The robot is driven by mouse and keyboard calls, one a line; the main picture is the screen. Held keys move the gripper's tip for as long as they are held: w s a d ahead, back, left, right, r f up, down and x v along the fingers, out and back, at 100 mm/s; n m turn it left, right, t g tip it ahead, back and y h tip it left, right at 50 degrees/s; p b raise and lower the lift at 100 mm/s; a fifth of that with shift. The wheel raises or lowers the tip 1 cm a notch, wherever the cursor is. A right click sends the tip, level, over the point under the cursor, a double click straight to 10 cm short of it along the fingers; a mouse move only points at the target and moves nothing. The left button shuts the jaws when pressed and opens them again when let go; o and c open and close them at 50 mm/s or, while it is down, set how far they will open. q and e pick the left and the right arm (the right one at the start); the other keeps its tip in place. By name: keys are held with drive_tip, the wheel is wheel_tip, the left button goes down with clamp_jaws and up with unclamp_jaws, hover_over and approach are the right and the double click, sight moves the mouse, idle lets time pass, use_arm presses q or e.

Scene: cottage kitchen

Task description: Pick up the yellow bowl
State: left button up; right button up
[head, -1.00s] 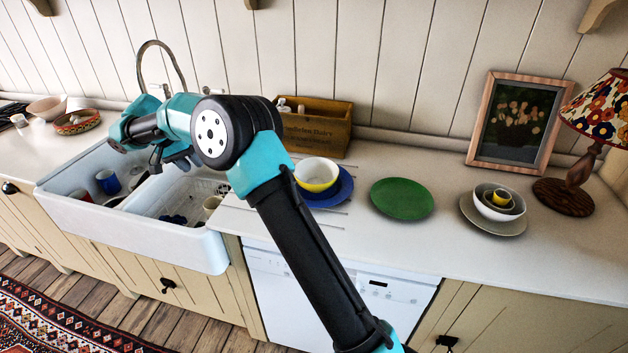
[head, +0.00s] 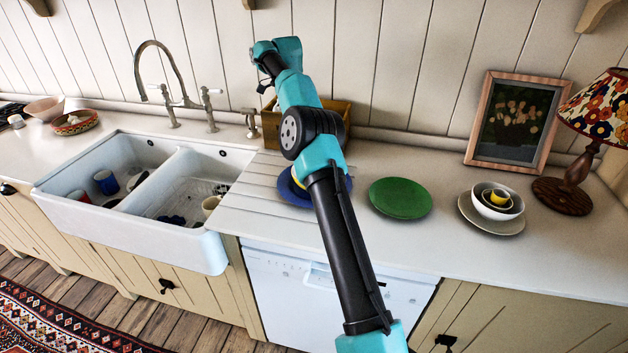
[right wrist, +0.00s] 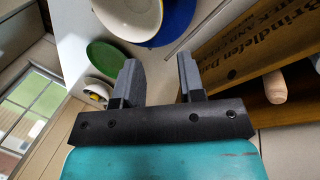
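A bowl with a white inside and yellow outside sits on a blue plate (head: 290,193). In the head view my right arm hides nearly all of it; a yellow sliver (head: 299,179) shows. In the right wrist view its pale bowl (right wrist: 128,14) is cut by the top edge, with the blue plate (right wrist: 180,22) beside it. A small yellow bowl (head: 500,196) also sits inside a white bowl (head: 489,210) at the right. My right gripper (right wrist: 157,68) is open and empty, apart from the bowls. My left gripper is not in view.
A green plate (head: 400,198) lies right of the blue one. A wooden box (head: 341,112) stands at the back, near my right gripper. A double sink (head: 128,232) is at left. A framed picture (head: 515,122) and lamp (head: 570,190) stand at right.

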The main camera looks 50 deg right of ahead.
drive_tip(key=x, duration=1.2)
idle(0.4)
drive_tip(key=shift+f, duration=0.1)
drive_tip(key=shift+x, duration=2.6)
drive_tip(key=shift+a, duration=0.1)
clamp_jaws()
